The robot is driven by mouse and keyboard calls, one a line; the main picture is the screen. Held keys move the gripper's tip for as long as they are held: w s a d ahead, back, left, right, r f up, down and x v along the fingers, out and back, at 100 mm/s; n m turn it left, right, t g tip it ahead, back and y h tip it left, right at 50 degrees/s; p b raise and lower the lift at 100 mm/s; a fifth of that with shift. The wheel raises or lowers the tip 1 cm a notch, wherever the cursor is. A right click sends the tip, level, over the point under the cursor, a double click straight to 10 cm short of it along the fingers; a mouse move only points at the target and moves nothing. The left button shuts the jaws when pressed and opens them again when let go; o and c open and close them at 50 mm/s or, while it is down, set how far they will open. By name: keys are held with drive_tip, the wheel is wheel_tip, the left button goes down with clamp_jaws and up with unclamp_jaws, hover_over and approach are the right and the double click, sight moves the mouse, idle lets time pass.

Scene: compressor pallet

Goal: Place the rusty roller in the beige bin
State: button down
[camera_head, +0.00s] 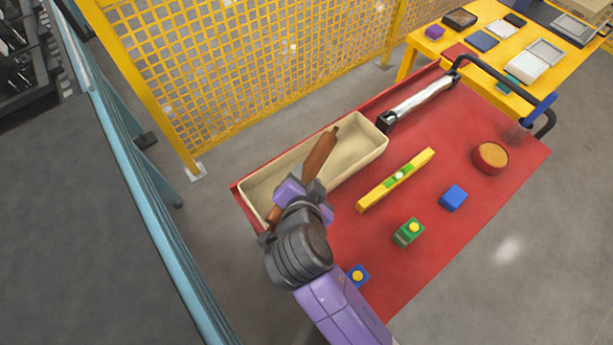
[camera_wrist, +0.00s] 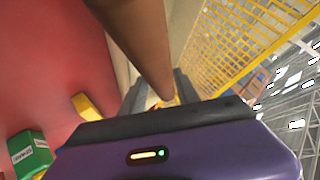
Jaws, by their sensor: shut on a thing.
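The rusty roller (camera_head: 320,152) is a brown-red rod with a thinner end. In the head view it slants over the beige bin (camera_head: 372,151), and a lower part of it shows left of my gripper. My gripper (camera_head: 300,190) is over the bin's near left part, shut on the roller. In the wrist view the roller (camera_wrist: 140,40) runs from the top down between the dark fingers (camera_wrist: 155,97). The bin's wall (camera_wrist: 183,30) shows behind it. I cannot tell whether the roller touches the bin.
The red cart top (camera_head: 455,150) holds a yellow level (camera_head: 396,180), a green block (camera_head: 408,232), blue blocks (camera_head: 453,197), a round red container (camera_head: 490,158) and a silver-black tool (camera_head: 420,98). A yellow mesh fence (camera_head: 240,60) stands behind. A yellow table (camera_head: 480,15) is at back right.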

drive_tip(key=shift+f, duration=0.2)
drive_tip(key=c, duration=0.9)
unclamp_jaws()
drive_tip(key=shift+r, duration=0.1)
drive_tip(key=shift+r, duration=0.25)
drive_tip(key=v, duration=1.2)
drive_tip(key=shift+r, duration=0.3)
